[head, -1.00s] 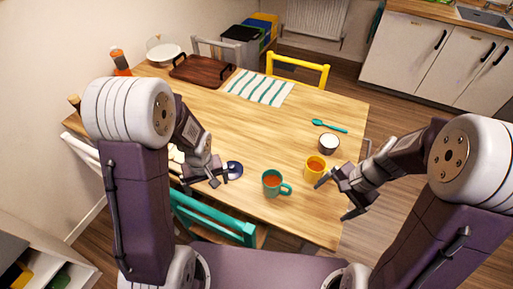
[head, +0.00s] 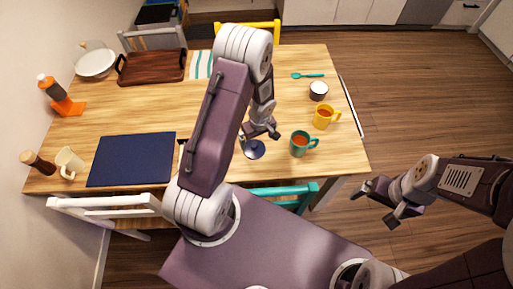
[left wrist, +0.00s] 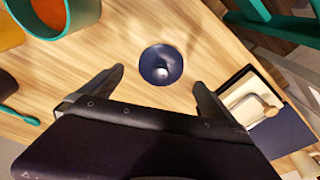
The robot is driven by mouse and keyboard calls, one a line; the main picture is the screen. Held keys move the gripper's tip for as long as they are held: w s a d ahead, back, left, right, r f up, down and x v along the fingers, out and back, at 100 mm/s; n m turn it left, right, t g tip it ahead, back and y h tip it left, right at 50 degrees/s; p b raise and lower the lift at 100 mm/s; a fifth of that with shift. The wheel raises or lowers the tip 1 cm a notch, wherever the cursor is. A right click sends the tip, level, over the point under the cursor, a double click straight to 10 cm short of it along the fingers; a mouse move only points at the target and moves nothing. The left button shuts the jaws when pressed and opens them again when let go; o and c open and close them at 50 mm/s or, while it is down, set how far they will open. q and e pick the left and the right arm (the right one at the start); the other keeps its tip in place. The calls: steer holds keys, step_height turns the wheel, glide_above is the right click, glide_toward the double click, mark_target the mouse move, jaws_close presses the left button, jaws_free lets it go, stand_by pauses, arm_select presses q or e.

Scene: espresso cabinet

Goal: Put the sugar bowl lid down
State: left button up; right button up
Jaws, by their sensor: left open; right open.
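The sugar bowl lid (head: 253,150) is a small round dark blue piece lying on the wooden table near its front edge. In the left wrist view the lid (left wrist: 161,64) shows a pale knob-like centre. My left gripper (head: 262,135) is open and empty just above and beside the lid. In the left wrist view the lid is beyond the spread fingertips (left wrist: 158,80), apart from them. A small dark bowl with a white top (head: 318,91), perhaps the sugar bowl, stands near the right edge. My right gripper (head: 377,201) is open and empty, off the table's right side.
A teal mug (head: 303,144) and a yellow mug (head: 325,116) stand right of the lid. A dark-rimmed tray (left wrist: 237,86) lies on its other side, near a navy mat (head: 131,160). A teal chair (head: 290,192) stands at the front edge. The table's middle is clear.

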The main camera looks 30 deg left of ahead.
mark_target(254, 145)
arm_select(q)
steer(key=shift+s+f, duration=0.1)
steer(key=shift+f, duration=0.7)
steer(key=shift+a+f, duration=0.45)
steer(key=f, duration=0.3)
steer(key=f+b, duration=0.1)
steer(key=shift+w+a+f, duration=0.35)
steer(key=shift+w+f, duration=0.05)
steer(key=shift+w+a+f, duration=0.1)
steer(key=c, duration=1.2)
